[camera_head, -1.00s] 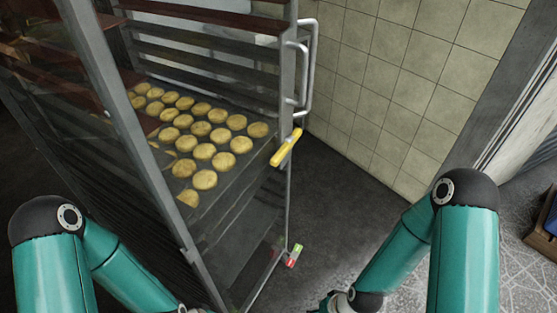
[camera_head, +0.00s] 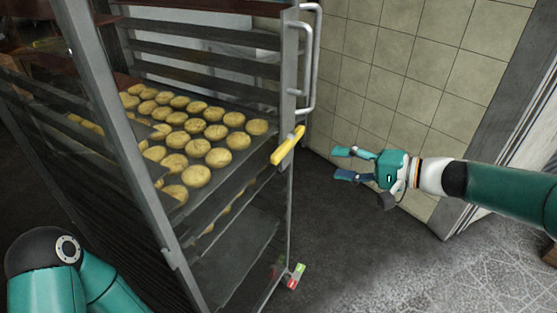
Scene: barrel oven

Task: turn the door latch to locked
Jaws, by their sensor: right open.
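The yellow door latch (camera_head: 288,146) sits on the front post of the tall metal rack door, tilted up to the right. A small tag with a green and a red part (camera_head: 292,276) shows low down beside the same post. My right gripper (camera_head: 343,164) is open and empty, to the right of the latch and apart from it. Its fingers point left toward the post. My left arm shows at the lower left, but its gripper is out of the picture.
A grey vertical handle (camera_head: 316,58) stands out from the door post above the latch. Round baked pieces lie on a tray (camera_head: 240,108) inside the rack. A tiled wall (camera_head: 420,60) stands behind my right gripper. The dark floor between post and gripper is clear.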

